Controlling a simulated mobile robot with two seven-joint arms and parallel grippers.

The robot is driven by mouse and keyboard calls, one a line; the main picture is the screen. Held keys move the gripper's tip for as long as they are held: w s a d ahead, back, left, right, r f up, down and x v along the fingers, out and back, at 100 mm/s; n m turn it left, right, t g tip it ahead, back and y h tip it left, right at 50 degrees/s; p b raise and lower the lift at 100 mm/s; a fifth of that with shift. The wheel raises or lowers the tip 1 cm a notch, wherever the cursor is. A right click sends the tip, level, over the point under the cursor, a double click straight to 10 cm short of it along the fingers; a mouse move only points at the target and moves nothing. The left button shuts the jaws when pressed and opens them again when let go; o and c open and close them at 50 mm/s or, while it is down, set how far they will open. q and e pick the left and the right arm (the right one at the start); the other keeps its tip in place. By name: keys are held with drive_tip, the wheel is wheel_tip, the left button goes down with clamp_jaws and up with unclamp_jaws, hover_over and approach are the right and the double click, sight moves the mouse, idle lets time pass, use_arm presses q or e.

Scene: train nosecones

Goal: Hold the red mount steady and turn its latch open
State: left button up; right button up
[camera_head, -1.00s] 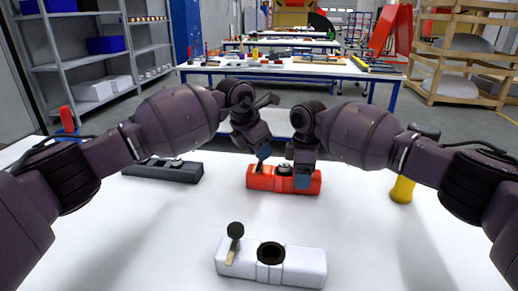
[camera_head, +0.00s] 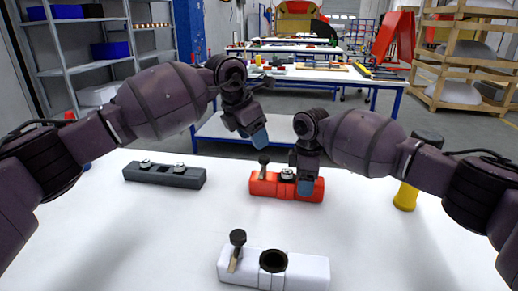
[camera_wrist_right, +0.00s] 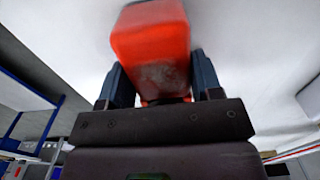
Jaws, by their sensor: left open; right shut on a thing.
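The red mount (camera_head: 270,186) lies on the white table in the head view. Its latch (camera_head: 264,162), a dark knob on a tan lever, stands up at the mount's left part. A round dark-and-silver piece (camera_head: 287,175) sits near its middle. My right gripper (camera_head: 306,187) is shut on the right end of the red mount. In the right wrist view the red mount (camera_wrist_right: 150,45) sits between the two fingers (camera_wrist_right: 160,85). My left gripper (camera_head: 257,138) is open and empty, above and behind the latch, apart from it.
A white mount (camera_head: 300,268) with its own dark-knobbed latch lies at the front. A dark grey mount (camera_head: 165,176) lies at the left. A yellow cylinder with a dark top (camera_head: 405,195) stands at the right. The table between them is clear.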

use_arm(q)
drive_tip(key=shift+v, duration=2.5)
use_arm(e)
drive_tip(key=o, duration=1.1)
drive_tip(key=shift+r, duration=0.1)
